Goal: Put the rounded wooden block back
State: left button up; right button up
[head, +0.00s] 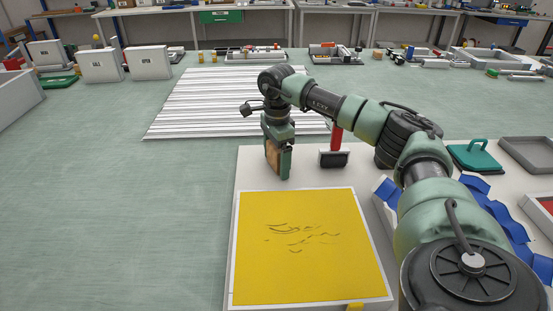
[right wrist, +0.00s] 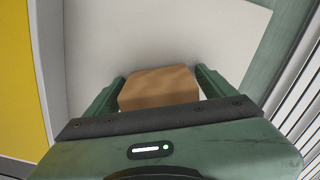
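The wooden block (right wrist: 158,89), tan brown, sits between the two fingers of my right gripper (right wrist: 160,88) in the right wrist view. The fingers lie close along its two sides and appear closed on it. In the head view my right gripper (head: 279,160) points down over the far left corner of the white table top (head: 250,165), with the tan block (head: 271,157) partly showing beside the near finger. I cannot tell whether the block's underside touches the table. My left gripper is not in view.
A yellow panel (head: 310,265) with dark marks lies in front of the gripper. A black block with a red handle (head: 334,158) stands just right.

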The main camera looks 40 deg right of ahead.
jog(key=shift+r, duration=0.1)
notch_tip(320, 180, up, 12)
jog(key=shift+r, duration=0.1)
dwell(0.5)
